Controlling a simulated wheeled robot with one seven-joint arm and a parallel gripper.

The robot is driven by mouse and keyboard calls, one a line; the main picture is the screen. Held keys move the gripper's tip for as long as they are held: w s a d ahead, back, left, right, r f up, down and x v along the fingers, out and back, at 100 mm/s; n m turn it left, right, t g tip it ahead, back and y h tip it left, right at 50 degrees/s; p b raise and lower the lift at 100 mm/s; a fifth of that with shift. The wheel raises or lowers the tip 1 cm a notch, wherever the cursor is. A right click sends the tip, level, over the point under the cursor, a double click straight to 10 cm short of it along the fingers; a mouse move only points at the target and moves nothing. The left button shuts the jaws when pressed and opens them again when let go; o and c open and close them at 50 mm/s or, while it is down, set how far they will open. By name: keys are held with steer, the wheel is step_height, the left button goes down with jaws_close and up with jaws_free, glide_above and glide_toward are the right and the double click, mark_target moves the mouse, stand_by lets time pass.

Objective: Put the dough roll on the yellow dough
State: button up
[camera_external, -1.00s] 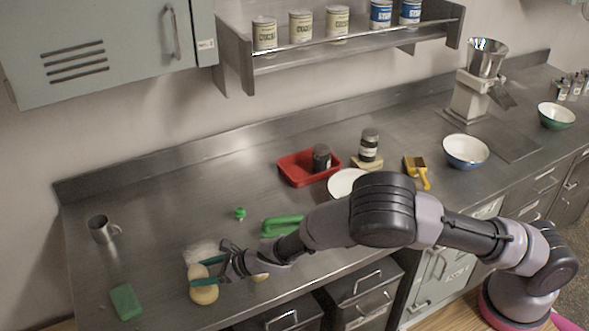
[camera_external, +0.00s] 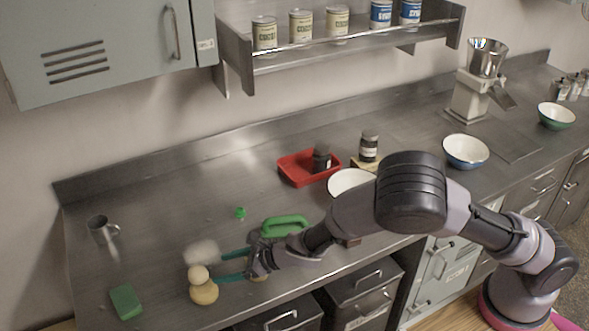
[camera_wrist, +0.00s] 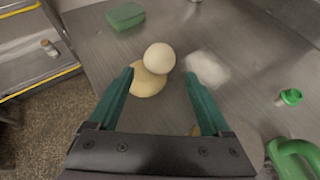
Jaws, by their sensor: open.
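The dough roll (camera_external: 198,273) is a small pale ball. It sits on the yellow dough (camera_external: 204,293), a larger yellowish lump on the counter. In the wrist view the dough roll (camera_wrist: 159,57) rests against the top of the yellow dough (camera_wrist: 146,82). My gripper (camera_external: 219,267) is open, with teal fingers spread and nothing between them. It is just to the right of both doughs, and its fingertips appear apart from the roll. It also shows in the wrist view (camera_wrist: 159,76).
A white flour patch (camera_external: 201,252) lies behind the doughs. A green sponge (camera_external: 126,301) and metal mug (camera_external: 101,229) are to the left. A green-handled tool (camera_external: 285,225) and small green item (camera_external: 240,213) lie near my gripper. A red tray (camera_external: 297,169) stands further back.

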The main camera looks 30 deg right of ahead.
steer(key=v, duration=0.4)
steer(key=shift+w+d+r, duration=0.1)
